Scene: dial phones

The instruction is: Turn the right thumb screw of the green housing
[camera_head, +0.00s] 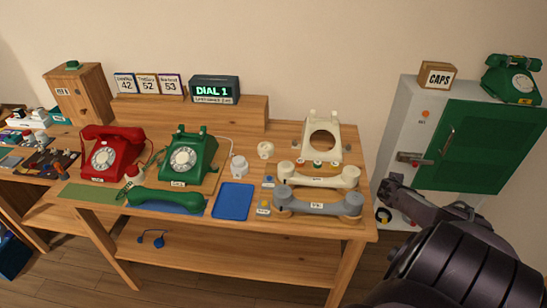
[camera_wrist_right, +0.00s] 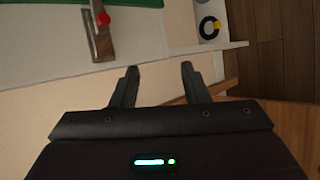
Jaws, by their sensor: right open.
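The green dial phone (camera_head: 191,153), its housing dark green with a white dial, stands on the wooden table left of centre in the head view. Its thumb screws are too small to tell apart. Its green handset (camera_head: 165,202) lies in front of it. My right gripper (camera_wrist_right: 158,85) is open and empty in the wrist view. In the head view my right arm reaches in from the right, and the gripper (camera_head: 390,185) is beyond the table's right edge near the grey cabinet, far from the green phone. My left gripper is not in view.
A red phone (camera_head: 112,154) stands left of the green one, with a blue tray (camera_head: 233,201) to its right. A cream housing (camera_head: 322,135) and cream and grey handsets (camera_head: 318,204) fill the right side. The grey cabinet (camera_head: 404,121) has a green door (camera_head: 482,147).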

